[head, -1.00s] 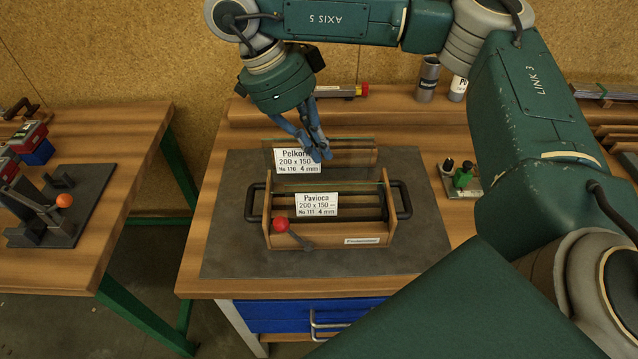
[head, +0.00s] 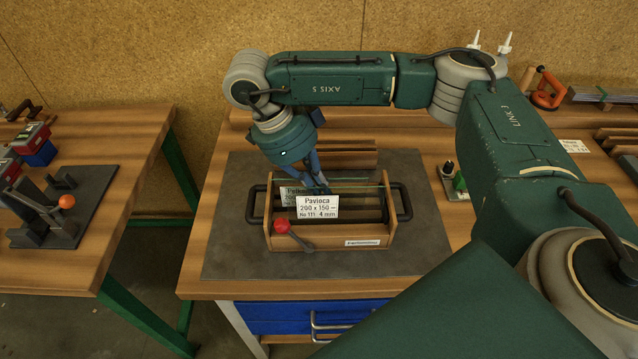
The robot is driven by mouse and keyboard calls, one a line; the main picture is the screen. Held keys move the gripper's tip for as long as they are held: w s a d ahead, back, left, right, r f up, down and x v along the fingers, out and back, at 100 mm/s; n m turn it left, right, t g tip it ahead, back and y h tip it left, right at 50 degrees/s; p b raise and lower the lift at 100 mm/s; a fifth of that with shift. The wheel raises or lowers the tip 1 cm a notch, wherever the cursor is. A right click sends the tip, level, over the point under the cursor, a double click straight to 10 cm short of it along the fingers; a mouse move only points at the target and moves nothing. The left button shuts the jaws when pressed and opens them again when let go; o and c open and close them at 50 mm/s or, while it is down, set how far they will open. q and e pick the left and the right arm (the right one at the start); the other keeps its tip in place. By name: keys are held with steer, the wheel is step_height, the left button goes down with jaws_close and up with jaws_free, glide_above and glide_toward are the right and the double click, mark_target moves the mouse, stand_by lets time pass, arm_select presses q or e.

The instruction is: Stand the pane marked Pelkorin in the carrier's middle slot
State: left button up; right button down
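The carrier (head: 372,229) is a wooden rack with two dark side handles and a red-knobbed lever (head: 283,226) at its front. The clear pane marked Pavioca (head: 318,206) stands upright in it. The pane marked Pelkorin (head: 289,194) is right behind it, between the carrier's end walls, its label partly covered by the Pavioca label. My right gripper (head: 317,187) points down at the Pelkorin pane's top edge and seems shut on it. The pane's lower edge is hidden, so I cannot tell its slot or whether it rests on the bottom. My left gripper is not in view.
The carrier stands on a dark mat (head: 240,255) on the wooden bench. A wooden rack (head: 350,155) is behind it. A small stand with a green piece (head: 459,183) is to the right. Another bench (head: 100,140) with tools stands at left, across a gap.

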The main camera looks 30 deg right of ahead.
steer(key=c, duration=2.2)
jaws_free()
steer(key=shift+f, duration=0.1)
steer(key=b+v, duration=0.1)
steer(key=v, duration=1.1)
